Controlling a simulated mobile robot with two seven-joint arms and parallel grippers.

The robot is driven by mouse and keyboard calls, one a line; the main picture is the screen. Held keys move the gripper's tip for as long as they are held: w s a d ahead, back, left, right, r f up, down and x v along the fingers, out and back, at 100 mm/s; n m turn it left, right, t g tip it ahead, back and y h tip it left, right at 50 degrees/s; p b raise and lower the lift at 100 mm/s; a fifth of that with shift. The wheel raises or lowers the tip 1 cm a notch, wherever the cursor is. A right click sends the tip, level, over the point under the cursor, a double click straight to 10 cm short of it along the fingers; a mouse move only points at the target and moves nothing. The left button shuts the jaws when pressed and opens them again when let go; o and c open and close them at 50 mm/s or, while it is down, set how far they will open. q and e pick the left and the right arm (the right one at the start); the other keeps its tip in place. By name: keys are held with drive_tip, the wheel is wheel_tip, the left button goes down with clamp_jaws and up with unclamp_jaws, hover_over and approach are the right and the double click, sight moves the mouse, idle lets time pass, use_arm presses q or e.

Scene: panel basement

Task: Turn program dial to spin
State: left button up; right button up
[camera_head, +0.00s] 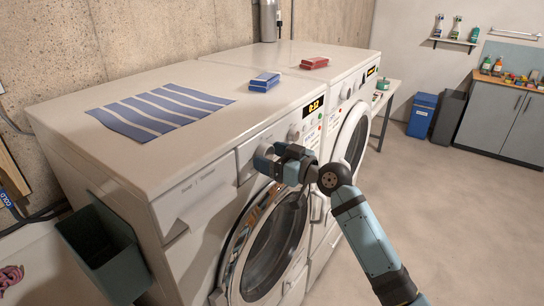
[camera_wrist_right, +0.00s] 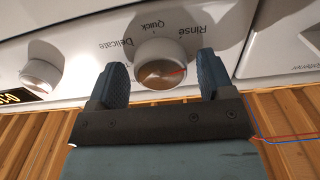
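The program dial (camera_wrist_right: 161,66) is a round pale knob with a red pointer line on the near washing machine (camera_head: 160,120). In the right wrist view the labels Rinse, Quick and Delicate read upside down around it, and the red line points right, below Rinse. No spin label is legible. My right gripper (camera_wrist_right: 163,74) has one finger on each side of the dial, with narrow gaps; I cannot tell whether either finger touches. In the head view this gripper (camera_head: 276,158) is at the machine's front panel and partly covers the dial. My left gripper is not in view.
A second knob (camera_wrist_right: 41,76) and a lit display (camera_head: 313,105) sit beside the dial. The detergent drawer (camera_head: 190,195) is on its other side. The round door (camera_head: 270,245) is below. Blue (camera_head: 264,82) and red (camera_head: 314,62) boxes and a striped cloth (camera_head: 160,108) lie on top.

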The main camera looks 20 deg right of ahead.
drive_tip(key=c, duration=0.7)
drive_tip(key=shift+r+m+p, duration=0.1)
drive_tip(key=shift+m+p, duration=0.45)
drive_tip(key=shift+m, duration=1.05)
drive_tip(key=o, duration=0.9)
